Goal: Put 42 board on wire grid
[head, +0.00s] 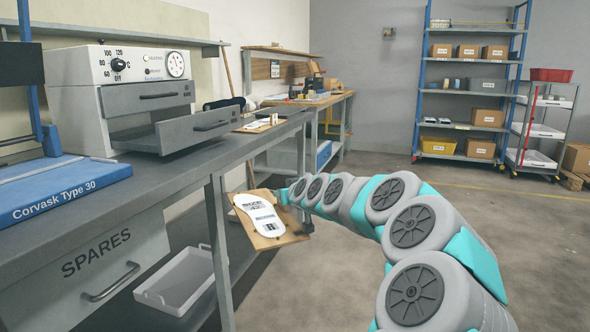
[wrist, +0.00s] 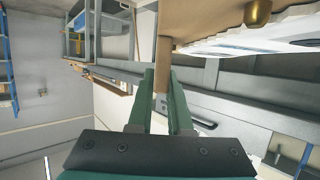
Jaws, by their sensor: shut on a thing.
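A brown board (head: 290,234) carries a white insole (head: 258,214) with dark printed marks; I cannot read a 42 on it. It is held in the air beside the bench, slightly tilted. My gripper (head: 286,196) is at its far right edge, mostly hidden by my arm. The insole (wrist: 262,42) and a brass knob (wrist: 257,12) show there too. I cannot make out a wire grid.
A grey bench (head: 190,177) runs along the left. On it stands a heated cabinet (head: 128,70) with a drawer pulled out (head: 195,130), and a blue press (head: 60,190). Another board (head: 262,125) lies farther back. A white tray (head: 182,281) sits below.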

